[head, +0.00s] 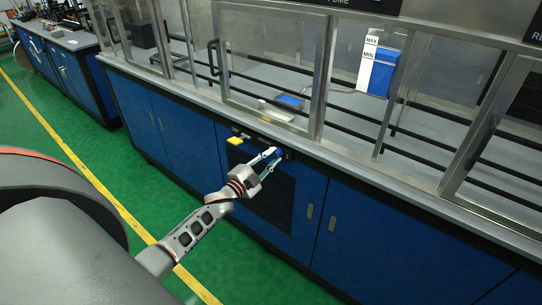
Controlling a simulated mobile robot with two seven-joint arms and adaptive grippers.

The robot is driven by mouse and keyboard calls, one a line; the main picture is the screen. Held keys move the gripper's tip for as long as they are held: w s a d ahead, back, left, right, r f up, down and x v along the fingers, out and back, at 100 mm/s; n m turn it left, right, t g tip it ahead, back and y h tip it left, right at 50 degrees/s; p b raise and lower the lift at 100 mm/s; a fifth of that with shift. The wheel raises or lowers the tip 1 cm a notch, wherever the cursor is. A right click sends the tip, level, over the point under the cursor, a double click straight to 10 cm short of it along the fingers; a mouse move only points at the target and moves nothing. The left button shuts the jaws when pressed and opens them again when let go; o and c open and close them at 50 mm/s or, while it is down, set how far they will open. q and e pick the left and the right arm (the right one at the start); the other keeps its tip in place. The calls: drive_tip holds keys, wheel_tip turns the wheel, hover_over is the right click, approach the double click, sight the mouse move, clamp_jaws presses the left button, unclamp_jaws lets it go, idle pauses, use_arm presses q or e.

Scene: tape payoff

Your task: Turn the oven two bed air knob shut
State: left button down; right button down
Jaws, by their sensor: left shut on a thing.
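My left gripper (269,160) is at the front of the blue cabinet, just below the counter edge. Its fingers are shut on a small dark blue knob (279,153) on the dark strip there. The fingers cover much of the knob, so its turned angle cannot be read. A yellow tag or block (235,141) sits to the left of the knob on the same front. My right gripper is not in view.
A steel-framed glass enclosure (265,60) stands on the counter above. A dark vent panel (272,200) is below the knob. Blue cabinet doors (360,245) flank it. Green floor (95,165) with a yellow line is clear in front.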

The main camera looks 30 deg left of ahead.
use_arm(q)
drive_tip(key=shift+n+y+p, duration=0.3)
drive_tip(key=shift+n+p, duration=0.3)
drive_tip(key=shift+n, duration=1.1)
drive_tip(key=c, duration=1.8)
unclamp_jaws()
drive_tip(key=s, duration=0.8)
drive_tip(key=s+a+f, duration=0.1)
drive_tip(key=s, duration=0.3)
drive_tip(key=shift+d, duration=0.1)
